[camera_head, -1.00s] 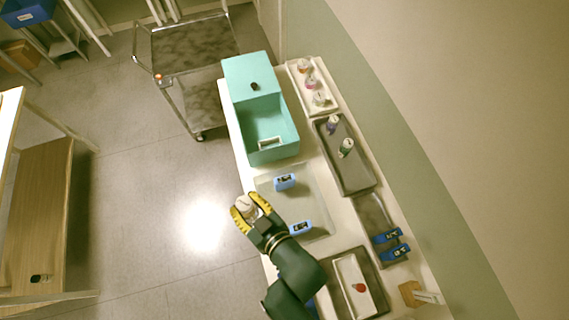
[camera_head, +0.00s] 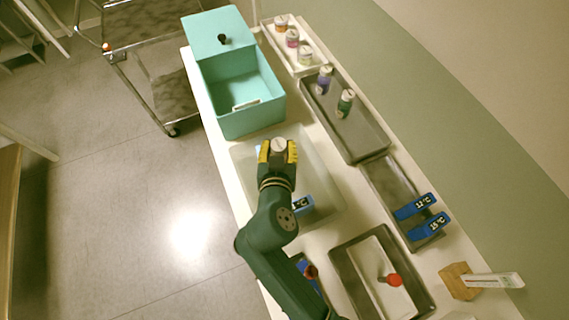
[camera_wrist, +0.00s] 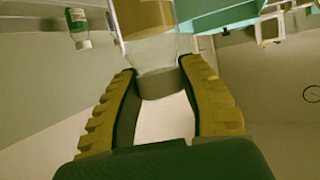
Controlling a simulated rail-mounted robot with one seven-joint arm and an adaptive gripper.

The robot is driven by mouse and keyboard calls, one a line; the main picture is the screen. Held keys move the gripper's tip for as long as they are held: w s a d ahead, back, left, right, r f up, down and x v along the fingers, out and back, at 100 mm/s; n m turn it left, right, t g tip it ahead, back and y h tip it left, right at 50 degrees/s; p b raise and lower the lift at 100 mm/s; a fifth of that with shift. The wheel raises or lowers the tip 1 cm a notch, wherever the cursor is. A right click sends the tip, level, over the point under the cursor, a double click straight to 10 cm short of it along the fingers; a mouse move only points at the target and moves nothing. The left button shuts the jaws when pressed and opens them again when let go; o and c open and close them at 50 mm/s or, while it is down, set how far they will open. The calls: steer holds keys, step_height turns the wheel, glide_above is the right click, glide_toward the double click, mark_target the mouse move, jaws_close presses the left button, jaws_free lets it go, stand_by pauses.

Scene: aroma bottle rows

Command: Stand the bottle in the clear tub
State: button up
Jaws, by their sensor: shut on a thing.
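In the wrist view the bottle (camera_wrist: 158,82) sits between the yellow fingers of my gripper (camera_wrist: 160,76). The clear tub (camera_head: 321,172) is on the white table, and my gripper with the bottle overlaps its far part in the head view.
A teal open box (camera_head: 240,98) stands just beyond the tub. To the right, a grey tray (camera_head: 362,133) holds a purple bottle (camera_head: 324,79) and a green bottle (camera_head: 346,103). A white tray (camera_head: 312,70) holds several bottles. Blue readers (camera_head: 428,226) lie on another grey tray.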

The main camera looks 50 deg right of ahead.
steer(key=shift+d+f, duration=0.2)
steer(key=shift+f, duration=0.25)
step_height(320, 180, down, 9)
steer(key=shift+f+b, duration=0.15)
steer(key=shift+b, duration=1)
steer(key=shift+f, duration=0.25)
steer(key=o, duration=1.2)
steer(key=shift+c, duration=0.2)
steer(key=shift+r, duration=0.15)
